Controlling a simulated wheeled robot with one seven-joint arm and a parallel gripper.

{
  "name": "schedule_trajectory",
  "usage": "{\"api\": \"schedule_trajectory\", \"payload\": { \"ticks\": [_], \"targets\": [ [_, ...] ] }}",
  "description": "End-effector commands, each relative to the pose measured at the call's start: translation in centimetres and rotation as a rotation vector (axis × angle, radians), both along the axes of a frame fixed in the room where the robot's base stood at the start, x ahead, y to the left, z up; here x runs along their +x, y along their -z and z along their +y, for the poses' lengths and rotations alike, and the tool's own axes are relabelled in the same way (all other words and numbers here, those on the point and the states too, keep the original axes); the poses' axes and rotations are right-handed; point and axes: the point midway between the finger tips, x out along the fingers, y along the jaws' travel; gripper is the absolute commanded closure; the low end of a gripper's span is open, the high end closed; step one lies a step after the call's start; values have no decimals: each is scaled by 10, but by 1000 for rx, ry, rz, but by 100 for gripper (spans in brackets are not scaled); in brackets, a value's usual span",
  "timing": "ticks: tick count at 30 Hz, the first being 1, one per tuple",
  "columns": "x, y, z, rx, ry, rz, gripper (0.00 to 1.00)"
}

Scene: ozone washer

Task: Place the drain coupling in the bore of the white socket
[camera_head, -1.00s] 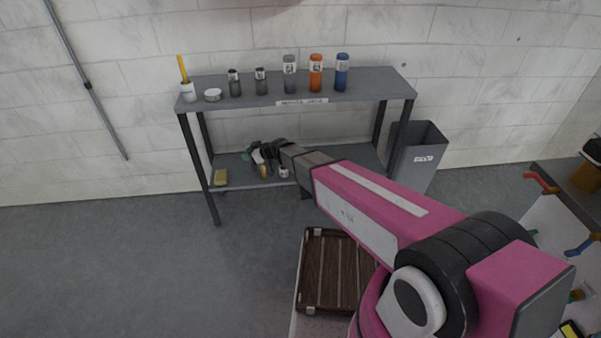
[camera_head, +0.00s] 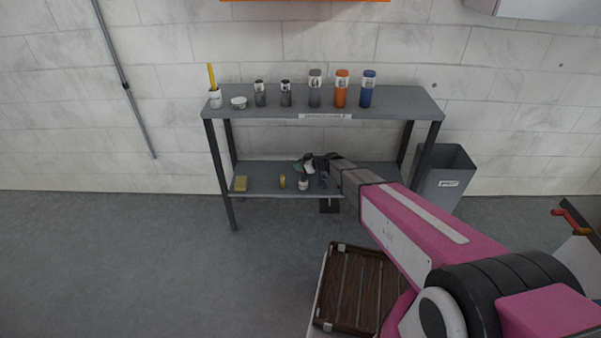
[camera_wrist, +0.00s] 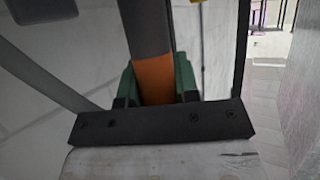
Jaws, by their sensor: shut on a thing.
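My gripper (camera_head: 309,165) is over the lower shelf of the grey rack in the head view, small and dark, with a green and white patch at its tip. In the wrist view a dark grey cylinder with an orange band (camera_wrist: 155,78) stands between two green parts beyond the dark crossbar. My gripper is shut on a piece that looks like this cylinder, probably the drain coupling; its far end is out of frame. I cannot pick out the white socket with certainty. A small white-topped jar (camera_head: 303,184) is on the lower shelf just below my gripper.
The rack's upper shelf (camera_head: 400,104) carries a white cup (camera_head: 215,98), a white dish (camera_head: 239,103) and several bottles. A yellow sponge (camera_head: 240,184) lies on the lower shelf. A grey bin (camera_head: 440,182) stands right of the rack. A brown slatted tray (camera_head: 345,285) is nearer me.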

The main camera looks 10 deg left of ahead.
Motion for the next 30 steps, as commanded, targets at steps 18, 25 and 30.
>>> {"api": "schedule_trajectory", "payload": {
  "ticks": [18,25,30],
  "targets": [
    [1,42,-2,0,0,0,96],
    [1,45,-2,0,0,0,61],
    [1,44,-2,0,0,0,45]
  ]
}}
